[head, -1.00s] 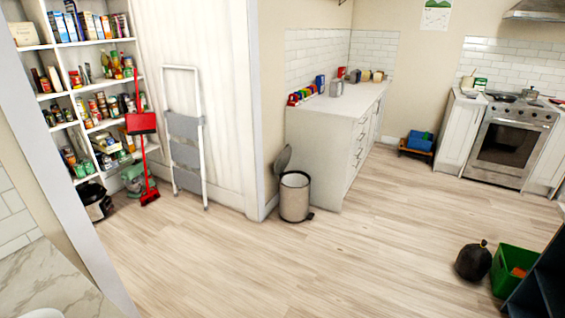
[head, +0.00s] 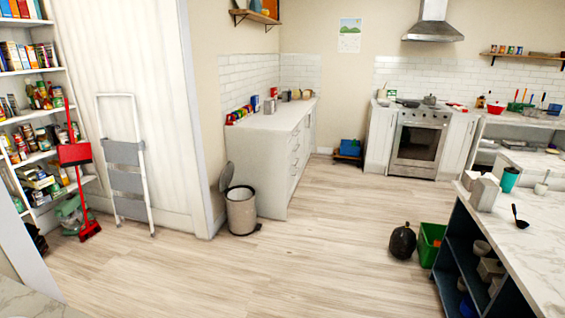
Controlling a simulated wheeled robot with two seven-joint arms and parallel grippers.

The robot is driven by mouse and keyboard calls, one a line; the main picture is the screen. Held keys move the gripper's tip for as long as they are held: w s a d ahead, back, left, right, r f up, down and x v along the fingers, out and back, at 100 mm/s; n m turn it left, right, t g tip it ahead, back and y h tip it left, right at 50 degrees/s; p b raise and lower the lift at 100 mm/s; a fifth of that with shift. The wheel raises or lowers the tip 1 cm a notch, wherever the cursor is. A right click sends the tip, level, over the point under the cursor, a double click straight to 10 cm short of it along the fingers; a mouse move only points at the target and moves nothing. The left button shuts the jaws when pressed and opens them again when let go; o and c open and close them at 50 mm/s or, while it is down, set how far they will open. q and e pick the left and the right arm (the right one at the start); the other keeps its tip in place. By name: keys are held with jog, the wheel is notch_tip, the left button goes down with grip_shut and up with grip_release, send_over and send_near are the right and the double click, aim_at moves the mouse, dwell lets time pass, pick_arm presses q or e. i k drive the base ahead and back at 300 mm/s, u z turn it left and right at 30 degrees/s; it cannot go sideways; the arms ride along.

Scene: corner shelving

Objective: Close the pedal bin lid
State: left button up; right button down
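The pedal bin (head: 241,214) is a light beige cylinder with a dark base. It stands on the wood floor against the wall corner, left of the white cabinet's end. Its grey lid (head: 227,176) stands open, tilted up at the left and back of the rim. The pedal at its lower right shows small and dark. Neither of my grippers shows in the head view.
A white counter cabinet (head: 271,160) stands right of the bin. A folded step ladder (head: 126,165) and red broom (head: 78,170) lean at left. A black bag (head: 402,242) and green crate (head: 430,243) sit beside the island (head: 515,235). The middle floor is clear.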

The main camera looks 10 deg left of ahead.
aim_at(226, 175)
jog(key=z, duration=0.1)
jog(key=i, duration=0.4)
jog(key=u, duration=0.85)
jog(key=i, duration=2.5)
jog(key=u, duration=0.9)
jog(key=i, duration=1.3)
jog(key=u, duration=0.1)
